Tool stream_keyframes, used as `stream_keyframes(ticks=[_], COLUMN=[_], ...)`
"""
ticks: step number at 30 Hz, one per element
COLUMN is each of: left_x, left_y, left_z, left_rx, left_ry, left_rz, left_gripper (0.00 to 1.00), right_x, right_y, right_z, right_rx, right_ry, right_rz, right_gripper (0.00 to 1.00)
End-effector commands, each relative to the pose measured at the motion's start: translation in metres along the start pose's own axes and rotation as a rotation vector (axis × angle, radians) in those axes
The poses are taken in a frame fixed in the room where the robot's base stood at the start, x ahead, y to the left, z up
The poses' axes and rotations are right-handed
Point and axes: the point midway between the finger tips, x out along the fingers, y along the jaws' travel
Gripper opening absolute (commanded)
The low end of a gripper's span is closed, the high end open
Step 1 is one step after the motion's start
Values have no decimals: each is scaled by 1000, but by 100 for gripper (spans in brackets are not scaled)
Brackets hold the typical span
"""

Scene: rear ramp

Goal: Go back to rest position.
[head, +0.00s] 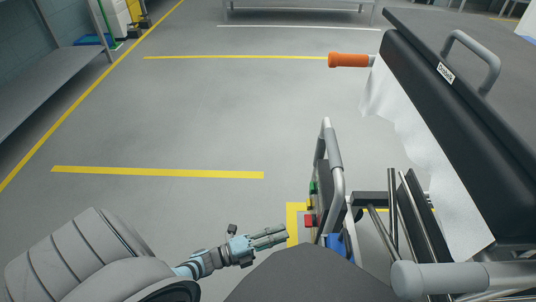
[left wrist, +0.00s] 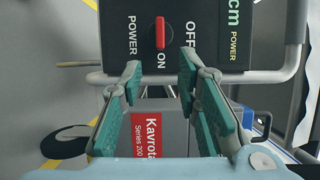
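My left gripper (head: 270,237) is low in the middle of the head view, pointing right towards a machine with a grey tubular handle (head: 334,165). In the left wrist view the same gripper (left wrist: 160,70) has its teal-padded fingers apart, with nothing between them. Beyond the fingertips is a dark power panel (left wrist: 215,30) with a red switch (left wrist: 160,32) and ON and OFF lettering. The red switch stands in line with the ON lettering. Touch between fingers and panel cannot be told. My right gripper is not in view.
A black padded bed (head: 455,110) with a grey rail and an orange grip (head: 348,60) fills the right side. Red, yellow and green parts (head: 310,205) sit on the machine. A grey bench (head: 55,75) stands at left. Open floor (head: 210,115) with yellow lines lies between.

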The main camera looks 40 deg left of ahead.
Motion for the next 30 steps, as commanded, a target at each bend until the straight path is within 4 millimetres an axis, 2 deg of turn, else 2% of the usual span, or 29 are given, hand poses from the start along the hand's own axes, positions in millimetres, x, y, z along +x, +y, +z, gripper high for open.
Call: stream_keyframes(ticks=[3, 7, 24, 26, 27, 29, 30], left_x=[-26, -40, -42, -42, -43, -41, -38], left_y=[0, 0, 1, 12, 24, 41, 49], left_z=[0, 0, 0, 8, 17, 39, 58], left_rx=[0, -1, -20, -63, -104, -178, -237], left_ry=[0, 0, -2, -36, -81, -185, -276], left_rz=[2, 0, 3, 51, 104, 189, 238], left_gripper=[30, 30, 30, 30, 30, 30, 30], right_x=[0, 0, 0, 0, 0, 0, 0], right_y=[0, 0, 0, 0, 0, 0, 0], right_z=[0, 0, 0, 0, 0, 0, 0], right_rx=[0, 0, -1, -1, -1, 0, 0], right_ry=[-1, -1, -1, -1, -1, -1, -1], right_rz=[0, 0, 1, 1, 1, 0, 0], right_gripper=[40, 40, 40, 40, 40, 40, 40])
